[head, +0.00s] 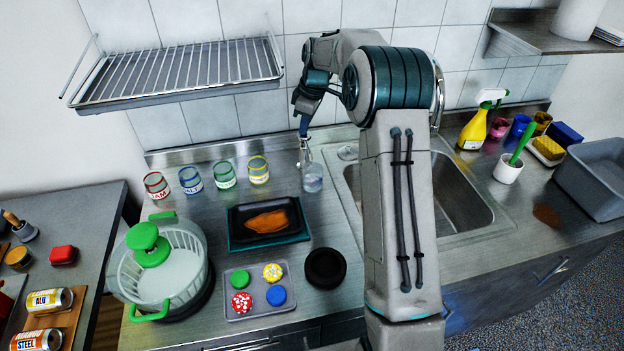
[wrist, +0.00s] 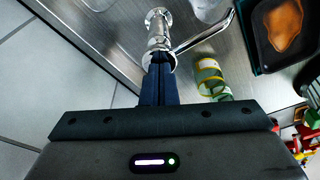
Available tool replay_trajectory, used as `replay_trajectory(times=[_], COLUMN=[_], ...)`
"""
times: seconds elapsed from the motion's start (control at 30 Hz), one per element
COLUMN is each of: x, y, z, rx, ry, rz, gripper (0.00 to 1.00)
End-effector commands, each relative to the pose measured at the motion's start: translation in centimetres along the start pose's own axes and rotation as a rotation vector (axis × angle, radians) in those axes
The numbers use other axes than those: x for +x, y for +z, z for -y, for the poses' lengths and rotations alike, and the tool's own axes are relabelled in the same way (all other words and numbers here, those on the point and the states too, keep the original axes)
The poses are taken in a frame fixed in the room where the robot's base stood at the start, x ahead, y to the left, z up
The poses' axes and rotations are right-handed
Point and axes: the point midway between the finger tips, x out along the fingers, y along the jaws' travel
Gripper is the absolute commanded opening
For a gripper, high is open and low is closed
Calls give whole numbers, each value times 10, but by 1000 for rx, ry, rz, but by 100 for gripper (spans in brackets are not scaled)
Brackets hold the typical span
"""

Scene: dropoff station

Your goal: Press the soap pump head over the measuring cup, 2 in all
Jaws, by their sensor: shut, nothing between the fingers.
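The soap pump (wrist: 158,28) is chrome. In the wrist view its head lies right at my fingertips, and its thin spout reaches out to the right toward a clear cup (wrist: 208,8). In the head view the pump (head: 305,152) is small and partly hidden, and the clear measuring cup (head: 313,180) stands on the counter just in front of it. My gripper (wrist: 158,62) is shut and empty, with its dark blue fingers over the pump head. It also shows in the head view (head: 303,132), pointing down. I cannot tell whether the fingertips touch the head.
Several banded glasses (head: 258,170) stand left of the cup. A black tray (head: 240,239) with an orange-brown patch lies in front. The sink (head: 460,200) is to the right, behind my arm. A wire rack (head: 185,72) hangs at upper left.

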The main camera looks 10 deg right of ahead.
Motion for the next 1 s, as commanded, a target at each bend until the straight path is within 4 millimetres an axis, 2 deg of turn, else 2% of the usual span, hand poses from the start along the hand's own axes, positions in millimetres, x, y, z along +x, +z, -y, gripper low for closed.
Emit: replay_trajectory(times=[0.6,1.0], x=[-31,-31], y=[-6,-6], z=[0,0], rx=[0,0], ry=[-3,-1], rz=[1,1], gripper=[0,0])
